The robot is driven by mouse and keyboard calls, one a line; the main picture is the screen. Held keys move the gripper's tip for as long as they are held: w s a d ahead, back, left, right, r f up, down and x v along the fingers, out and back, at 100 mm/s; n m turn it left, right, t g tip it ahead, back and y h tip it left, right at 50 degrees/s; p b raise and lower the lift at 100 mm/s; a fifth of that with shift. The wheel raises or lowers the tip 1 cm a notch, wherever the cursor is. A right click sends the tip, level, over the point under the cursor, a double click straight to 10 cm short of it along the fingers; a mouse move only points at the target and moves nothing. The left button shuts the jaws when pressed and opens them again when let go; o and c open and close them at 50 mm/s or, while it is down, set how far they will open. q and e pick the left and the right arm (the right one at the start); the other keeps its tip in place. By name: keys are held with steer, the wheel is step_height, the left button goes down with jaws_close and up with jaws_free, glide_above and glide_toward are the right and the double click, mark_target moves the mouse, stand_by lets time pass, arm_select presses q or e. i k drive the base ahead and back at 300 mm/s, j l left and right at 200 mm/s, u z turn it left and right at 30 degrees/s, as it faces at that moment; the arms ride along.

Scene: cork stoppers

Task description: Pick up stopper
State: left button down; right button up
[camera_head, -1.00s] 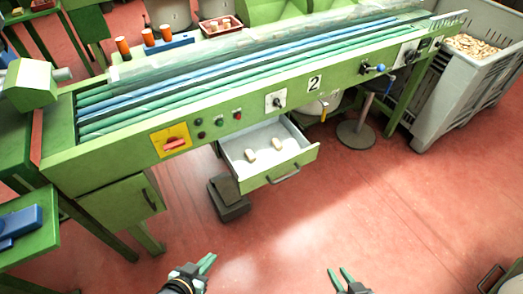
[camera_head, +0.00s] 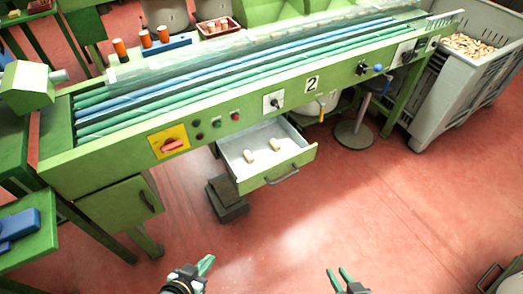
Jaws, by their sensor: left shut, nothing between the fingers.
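Two pale cork stoppers, one on the left (camera_head: 249,156) and one on the right (camera_head: 275,143), lie apart in the open white-lined drawer (camera_head: 283,182) under the green conveyor bench. My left gripper (camera_head: 207,263) is at the bottom, left of centre, its green fingers together and empty. My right gripper (camera_head: 338,276) is at the bottom, right of centre, with its two fingers apart and nothing between them. Both grippers are well in front of the drawer and touch nothing.
The green conveyor bench (camera_head: 200,150) spans the view above the drawer. A dark pedal box (camera_head: 228,203) stands on the floor below it. A grey crate of corks (camera_head: 455,95) is at the right, with a round-based stool (camera_head: 353,135) beside it. The red floor in front is clear.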

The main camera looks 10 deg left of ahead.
mark_target(247, 156)
steer(key=i+l, duration=0.1)
steer(key=i, duration=0.75)
steer(key=l+u, duration=0.05)
